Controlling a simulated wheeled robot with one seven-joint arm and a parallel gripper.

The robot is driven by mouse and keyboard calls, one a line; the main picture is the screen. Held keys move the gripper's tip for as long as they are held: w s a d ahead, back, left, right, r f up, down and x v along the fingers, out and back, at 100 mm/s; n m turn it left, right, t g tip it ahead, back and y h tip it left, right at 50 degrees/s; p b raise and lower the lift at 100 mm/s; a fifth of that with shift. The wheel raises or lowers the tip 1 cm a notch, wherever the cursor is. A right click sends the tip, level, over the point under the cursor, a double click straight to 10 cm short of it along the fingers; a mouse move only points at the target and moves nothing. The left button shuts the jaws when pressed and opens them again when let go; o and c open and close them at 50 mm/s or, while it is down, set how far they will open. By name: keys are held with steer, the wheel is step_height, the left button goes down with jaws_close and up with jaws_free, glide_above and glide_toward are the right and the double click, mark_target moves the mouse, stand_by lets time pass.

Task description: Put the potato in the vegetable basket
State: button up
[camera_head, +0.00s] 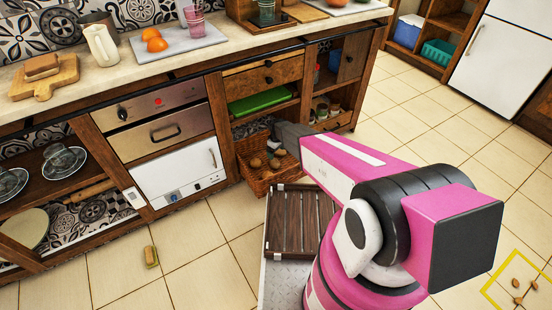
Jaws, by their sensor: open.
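The wicker basket (266,186) stands partly pulled out at the bottom of the wooden counter unit. Several brown, potato-like items (274,163) lie inside it. My gripper (277,130) is open, at the far end of my pink arm, above the basket's back right part by the shelf. Its fingertips are small and partly hidden, and I see nothing held. Several small brown, potato-like items (516,284) lie on the floor at the lower right, by a yellow square outline.
A green tray (258,102) sits on the shelf above the basket. The counter (225,55) edge runs above. Tiled floor (430,120) is clear at the right.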

steer(key=s+d+r+m, duration=0.3)
steer(key=s+d+r, duration=0.3)
steer(key=d+r, duration=0.2)
steer(key=s+d+r+m, duration=0.4)
steer(key=s+d+r, duration=0.3)
steer(key=r, duration=0.6)
steer(key=s+d+r+m, duration=0.3)
steer(key=s+d+r, duration=0.3)
steer(key=d+r, duration=0.2)
step_height(320, 180, up, 3)
steer(key=shift+s+d+f+m, duration=0.15)
steer(key=shift+s+d+m, duration=0.15)
steer(key=shift+d, duration=0.1)
